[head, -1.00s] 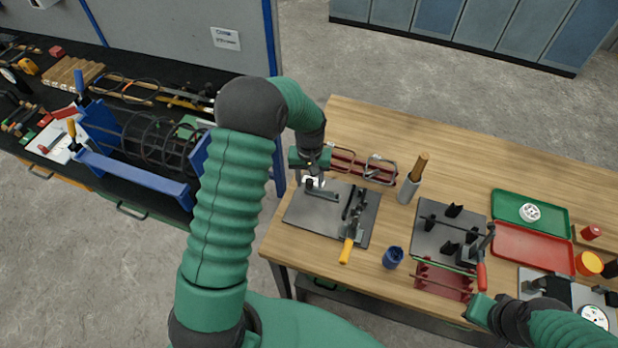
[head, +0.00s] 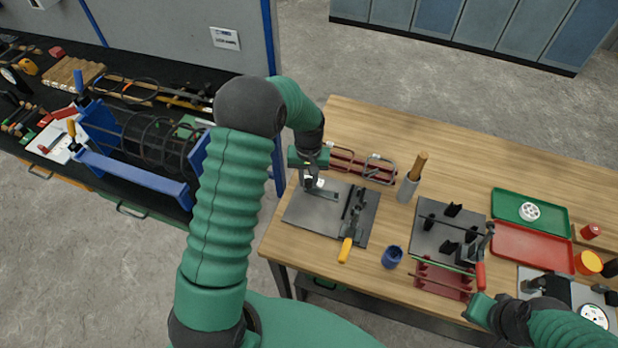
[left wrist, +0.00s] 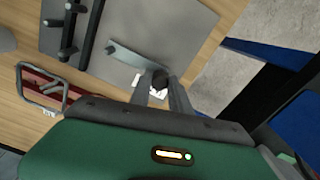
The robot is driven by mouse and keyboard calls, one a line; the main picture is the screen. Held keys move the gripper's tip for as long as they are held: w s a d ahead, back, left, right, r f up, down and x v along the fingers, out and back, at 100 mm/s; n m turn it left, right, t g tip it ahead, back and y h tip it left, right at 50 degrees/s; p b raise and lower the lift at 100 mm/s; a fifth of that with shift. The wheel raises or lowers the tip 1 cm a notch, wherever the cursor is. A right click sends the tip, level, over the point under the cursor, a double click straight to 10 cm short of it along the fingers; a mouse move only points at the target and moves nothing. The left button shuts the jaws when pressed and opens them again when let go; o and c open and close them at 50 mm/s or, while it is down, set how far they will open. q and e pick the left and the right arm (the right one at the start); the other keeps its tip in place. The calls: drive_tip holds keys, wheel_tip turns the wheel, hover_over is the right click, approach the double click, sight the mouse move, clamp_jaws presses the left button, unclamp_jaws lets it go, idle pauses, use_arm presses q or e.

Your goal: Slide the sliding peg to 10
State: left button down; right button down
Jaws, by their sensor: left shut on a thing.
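The sliding peg (left wrist: 160,80) is a dark, round-topped piece at the end of a flat grey bar (left wrist: 137,60) on a grey plate (left wrist: 160,30). My left gripper (left wrist: 162,90) is shut on the peg, one finger on each side. In the head view, the left gripper (head: 312,184) reaches down to the plate's (head: 300,214) far left corner, and its fingers partly hide the peg. A white label with dark marks lies beside the peg; its numbers are unreadable. My right gripper (head: 474,308) is at the lower right; its fingers cannot be made out.
A toggle clamp with a yellow handle (head: 345,249) stands on the same plate. Red-framed clamps (head: 362,167) lie just behind it. A grey holder with a wooden handle (head: 409,188) and a blue cup (head: 392,257) stand to the right. Green (head: 550,213) and red trays (head: 510,258) lie farther right.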

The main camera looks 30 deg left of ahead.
sight(317, 190)
use_arm(q)
drive_tip(key=shift+w, duration=0.1)
idle(0.7)
drive_tip(key=shift+w+d, duration=0.2)
drive_tip(key=shift+d, duration=0.35)
drive_tip(key=shift+w+d, duration=0.15)
drive_tip(key=shift+d, duration=0.4)
drive_tip(key=c, duration=1.4)
unclamp_jaws()
drive_tip(key=shift+o, duration=1)
drive_tip(key=shift+d, duration=0.1)
drive_tip(key=shift+r, duration=0.3)
wheel_tip(317, 190, up, 16)
drive_tip(key=b, duration=0.1)
